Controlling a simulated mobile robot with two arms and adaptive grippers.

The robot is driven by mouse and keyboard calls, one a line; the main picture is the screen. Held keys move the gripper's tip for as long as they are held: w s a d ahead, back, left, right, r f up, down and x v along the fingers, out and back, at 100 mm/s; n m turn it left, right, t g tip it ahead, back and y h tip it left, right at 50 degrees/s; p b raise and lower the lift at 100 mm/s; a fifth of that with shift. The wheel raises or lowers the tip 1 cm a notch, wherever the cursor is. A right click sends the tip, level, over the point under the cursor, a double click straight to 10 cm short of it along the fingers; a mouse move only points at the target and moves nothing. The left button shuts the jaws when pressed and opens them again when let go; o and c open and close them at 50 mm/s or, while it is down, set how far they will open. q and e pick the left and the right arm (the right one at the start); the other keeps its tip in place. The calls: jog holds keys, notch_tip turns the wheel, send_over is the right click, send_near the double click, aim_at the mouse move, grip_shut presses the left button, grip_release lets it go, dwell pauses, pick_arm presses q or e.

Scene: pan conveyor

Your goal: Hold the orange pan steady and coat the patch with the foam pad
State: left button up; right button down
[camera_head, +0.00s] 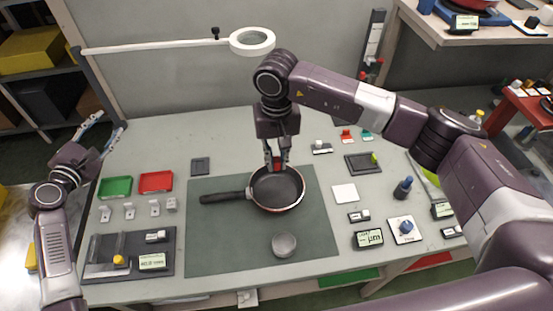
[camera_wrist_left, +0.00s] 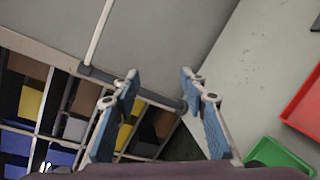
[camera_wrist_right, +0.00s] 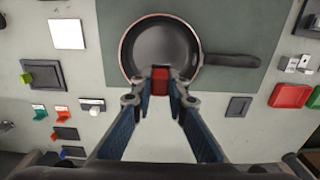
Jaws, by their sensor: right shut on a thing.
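The pan (camera_head: 278,186) has a dark inside, a thin orange rim and a black handle pointing left; it lies flat on the green mat (camera_head: 218,255). It also shows in the right wrist view (camera_wrist_right: 160,45). My right gripper (camera_head: 277,160) is shut on a small red block (camera_wrist_right: 160,80) at the pan's far rim. Whether the block touches the pan, or is the foam pad, I cannot tell. My left gripper (camera_head: 107,136) is open and empty, off the table's left side; its spread fingers show in the left wrist view (camera_wrist_left: 162,100). No distinct patch is discernible in the pan.
A round grey dish (camera_head: 284,245) stands on the mat. Green (camera_head: 115,187) and red (camera_head: 156,182) trays lie at left, above small clips and a dark fixture (camera_head: 165,263). A white square (camera_head: 344,193) and small devices lie at right. A ring lamp (camera_head: 252,41) overhangs the back.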

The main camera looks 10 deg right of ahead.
pick_arm(q)
jog(key=d+f+m+g+h, duration=0.15)
jog(key=d+g+h, duration=0.25)
jog(key=d, duration=0.9)
jog(key=m+g+y, duration=0.3)
jog(key=g, duration=0.9)
send_near(230, 194)
jog(key=x, duration=0.9)
jog(key=shift+f, duration=0.2)
jog(key=shift+w+r+h, duration=0.1)
jog(key=shift+h, duration=0.2)
grip_shut()
